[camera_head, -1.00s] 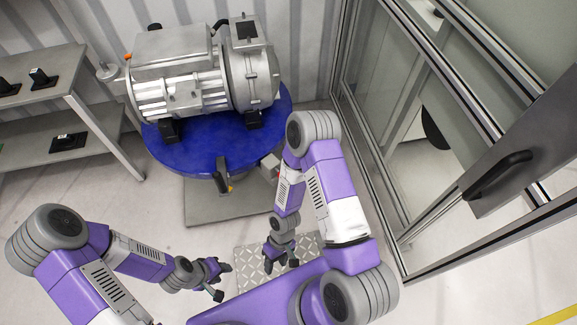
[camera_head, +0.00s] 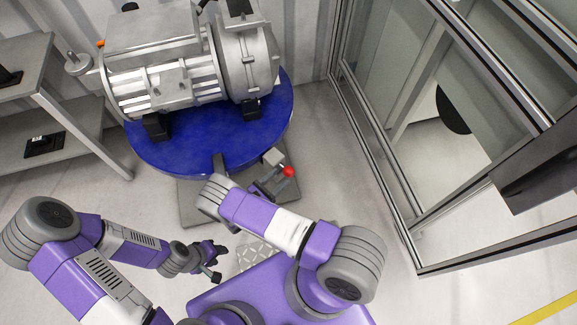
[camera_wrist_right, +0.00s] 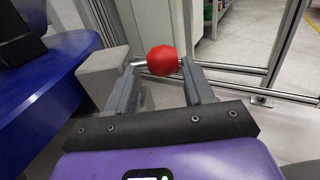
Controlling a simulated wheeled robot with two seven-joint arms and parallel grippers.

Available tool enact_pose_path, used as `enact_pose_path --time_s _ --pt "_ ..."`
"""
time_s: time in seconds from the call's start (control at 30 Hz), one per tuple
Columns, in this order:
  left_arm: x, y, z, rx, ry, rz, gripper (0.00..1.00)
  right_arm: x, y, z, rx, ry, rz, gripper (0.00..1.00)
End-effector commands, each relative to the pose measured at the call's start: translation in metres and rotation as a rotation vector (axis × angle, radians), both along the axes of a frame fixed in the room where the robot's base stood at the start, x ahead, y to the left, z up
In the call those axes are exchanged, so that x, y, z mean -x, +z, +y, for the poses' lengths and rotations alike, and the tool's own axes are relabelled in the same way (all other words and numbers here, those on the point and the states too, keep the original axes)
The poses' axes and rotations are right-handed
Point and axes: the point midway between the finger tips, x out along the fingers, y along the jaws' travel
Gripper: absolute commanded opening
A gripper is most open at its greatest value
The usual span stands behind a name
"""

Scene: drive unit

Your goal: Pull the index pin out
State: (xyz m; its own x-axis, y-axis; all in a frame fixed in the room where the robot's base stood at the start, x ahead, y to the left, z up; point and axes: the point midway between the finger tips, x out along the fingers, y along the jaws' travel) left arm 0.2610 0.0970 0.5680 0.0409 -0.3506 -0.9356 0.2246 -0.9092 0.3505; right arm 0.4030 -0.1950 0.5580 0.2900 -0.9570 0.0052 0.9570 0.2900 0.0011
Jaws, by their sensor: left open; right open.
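The index pin shows as a red ball knob (camera_head: 289,172) on a short metal shaft, beside a grey block (camera_head: 273,157) at the front right of the blue turntable (camera_head: 180,158). In the right wrist view the red knob (camera_wrist_right: 163,60) sits between the tips of my right gripper (camera_wrist_right: 160,72), which is open. The shaft runs left from the knob toward the grey block (camera_wrist_right: 103,72). In the head view my right gripper (camera_head: 277,180) is right at the knob; contact cannot be told. My left gripper (camera_head: 217,262) is open and empty, low in front of the turntable.
The large grey drive unit (camera_head: 175,65) stands on the turntable, above a grey base plate (camera_head: 190,203). A grey shelf (camera_head: 75,95) is at the left. A framed glass enclosure (camera_head: 400,130) stands close on the right. The floor between the turntable and the enclosure is clear.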

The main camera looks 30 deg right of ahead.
Motion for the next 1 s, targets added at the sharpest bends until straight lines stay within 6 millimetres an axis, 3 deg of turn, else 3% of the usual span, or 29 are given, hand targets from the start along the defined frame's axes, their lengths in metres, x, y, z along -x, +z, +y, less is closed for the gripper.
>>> enact_pose_path --time_s 0.2,0.4,0.77,1.0 --pt "0.000 -0.005 0.000 0.000 0.000 0.000 0.43 -0.009 -0.001 -0.035 -0.003 -0.008 0.002 0.52" --pt "0.000 -0.009 0.000 0.000 0.000 0.000 0.43 -0.015 -0.001 -0.058 -0.004 -0.008 0.001 0.52" --pt "0.000 -0.009 0.000 0.000 0.000 0.000 0.43 -0.017 0.000 -0.063 -0.005 -0.007 0.001 0.52" --pt "0.000 -0.009 0.000 0.000 0.000 0.000 0.43 -0.017 0.000 -0.063 -0.005 -0.007 0.001 0.15"
